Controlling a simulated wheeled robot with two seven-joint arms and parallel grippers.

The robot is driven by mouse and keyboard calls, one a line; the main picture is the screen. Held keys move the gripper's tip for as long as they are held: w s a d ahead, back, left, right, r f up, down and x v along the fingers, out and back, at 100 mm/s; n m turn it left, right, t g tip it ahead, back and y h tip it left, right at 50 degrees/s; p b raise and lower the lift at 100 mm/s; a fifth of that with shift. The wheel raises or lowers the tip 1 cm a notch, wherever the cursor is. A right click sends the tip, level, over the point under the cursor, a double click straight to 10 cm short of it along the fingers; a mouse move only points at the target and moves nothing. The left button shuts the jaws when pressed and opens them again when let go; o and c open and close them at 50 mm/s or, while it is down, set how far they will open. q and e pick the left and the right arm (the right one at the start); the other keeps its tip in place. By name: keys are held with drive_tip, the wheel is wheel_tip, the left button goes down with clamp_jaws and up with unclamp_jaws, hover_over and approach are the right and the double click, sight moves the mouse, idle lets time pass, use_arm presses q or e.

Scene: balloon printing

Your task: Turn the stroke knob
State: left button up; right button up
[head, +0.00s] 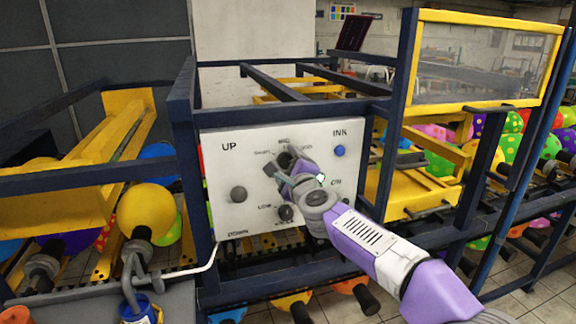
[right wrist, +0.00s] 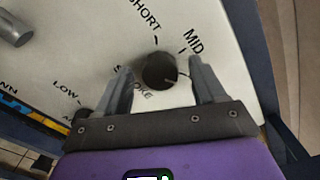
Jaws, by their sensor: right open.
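The stroke knob (right wrist: 160,70) is a dark round knob on a white control panel (head: 235,165). In the head view my right gripper (head: 284,168) is in front of the panel's upper middle and partly covers the knob. My left gripper is out of view.
The panel also carries a left knob (head: 238,194), a lower knob (head: 286,213) and a blue button (head: 339,151) under INK. Dark blue frame bars surround the panel. A yellow balloon (head: 146,209) stands to the left.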

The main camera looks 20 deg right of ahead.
drive_tip(key=shift+s, duration=0.1)
drive_tip(key=s, duration=0.7)
drive_tip(key=shift+s+b, duration=0.2)
drive_tip(key=shift+b, duration=0.2)
drive_tip(key=shift+d, duration=0.1)
drive_tip(key=w+a+f+n+g, duration=0.1)
drive_tip(key=w+f+n+g, duration=0.15)
drive_tip(key=f, duration=1.05)
drive_tip(key=w+a+f+n+g, duration=0.1)
drive_tip(key=f+n+g, duration=0.25)
drive_tip(key=f, duration=0.85)
drive_tip(key=s+a+f+n+g+y, duration=0.1)
drive_tip(key=s+f+n, duration=0.2)
drive_tip(key=f, duration=0.6)
drive_tip(key=s+a+f+n+g, duration=0.1)
drive_tip(key=s+f+n+g, duration=0.15)
drive_tip(key=f, duration=0.65)
drive_tip(key=s+a+f+n+g+y, duration=0.15)
drive_tip(key=s+f+n+g, duration=0.25)
drive_tip(key=s+f, duration=1)
drive_tip(key=s+a+f+n+g, duration=0.1)
drive_tip(key=s+f+n+g, duration=0.1)
drive_tip(key=s+f, duration=0.2)
drive_tip(key=s+a+f+n+g+y, duration=0.1)
drive_tip(key=s+a+f+n+g, duration=0.1)
drive_tip(key=s, duration=0.8)
drive_tip(key=shift+f+n, duration=0.45)
drive_tip(key=shift+f, duration=0.45)
